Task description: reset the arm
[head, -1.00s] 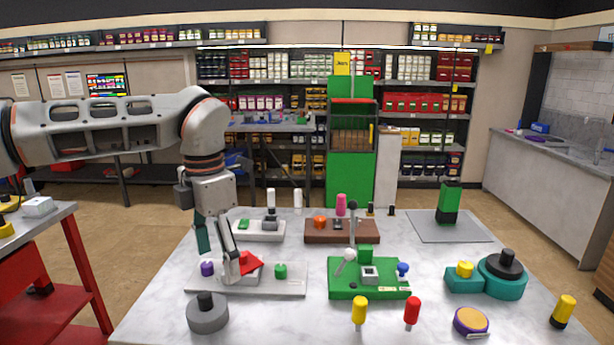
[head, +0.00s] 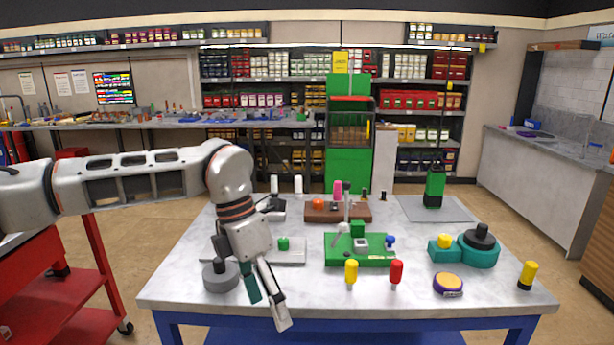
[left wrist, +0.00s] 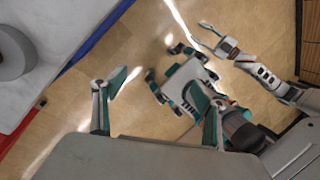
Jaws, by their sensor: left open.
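My left gripper (head: 267,308) hangs down over the near left edge of the marble-topped table (head: 310,288), its two fingers apart with nothing between them. The white left arm reaches in from the left and bends down at the wrist. In the left wrist view the same open fingers (left wrist: 160,108) show over the floor and my own base.
A grey round weight (head: 221,277) and a board with a green knob (head: 284,243) sit close behind the left gripper. A green board (head: 341,261) and upright yellow (head: 351,271) and red pegs (head: 396,271) stand to the right. A red cart (head: 75,325) is at the left.

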